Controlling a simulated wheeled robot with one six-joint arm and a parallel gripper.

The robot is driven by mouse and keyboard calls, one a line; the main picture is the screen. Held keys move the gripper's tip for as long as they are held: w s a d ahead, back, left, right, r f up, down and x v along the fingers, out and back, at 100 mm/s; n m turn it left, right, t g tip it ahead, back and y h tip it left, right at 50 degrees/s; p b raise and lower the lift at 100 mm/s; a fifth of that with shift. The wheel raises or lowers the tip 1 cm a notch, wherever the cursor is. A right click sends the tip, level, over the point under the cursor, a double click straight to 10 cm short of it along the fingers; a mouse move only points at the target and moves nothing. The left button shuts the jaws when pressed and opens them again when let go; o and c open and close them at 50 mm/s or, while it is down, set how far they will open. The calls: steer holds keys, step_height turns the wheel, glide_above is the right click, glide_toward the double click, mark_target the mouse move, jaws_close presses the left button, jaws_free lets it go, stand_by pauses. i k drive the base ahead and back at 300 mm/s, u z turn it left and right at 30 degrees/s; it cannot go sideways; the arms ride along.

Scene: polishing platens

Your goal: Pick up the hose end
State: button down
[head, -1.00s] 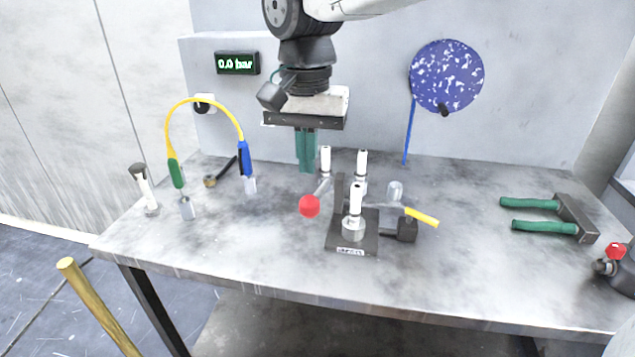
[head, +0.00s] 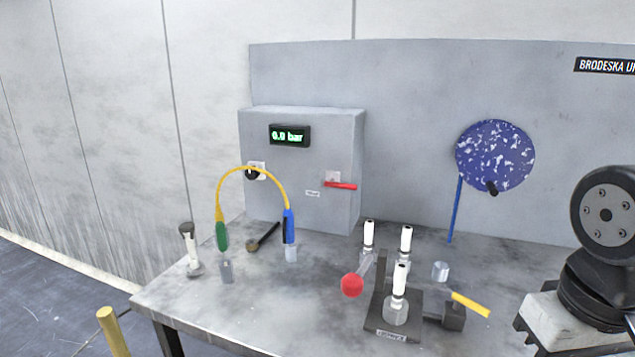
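A yellow hose (head: 252,170) stands in an arch at the left of the bench. One end has a green grip (head: 222,236) over a metal tip (head: 226,271). The other end has a blue grip (head: 289,227) over a pale metal tip (head: 291,253). Both ends point down at the bench top.
A fixture (head: 390,325) with white-topped posts and a red ball (head: 352,285) stands mid-bench. A grey box (head: 345,140) behind the hose carries a 0.0 bar display (head: 290,135) and a red lever (head: 341,186). A white-handled tool (head: 189,244) stands left of the hose.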

mark_target(397, 292)
steer(key=z, duration=0.85)
steer(key=k, duration=0.75)
steer(key=u, duration=0.8)
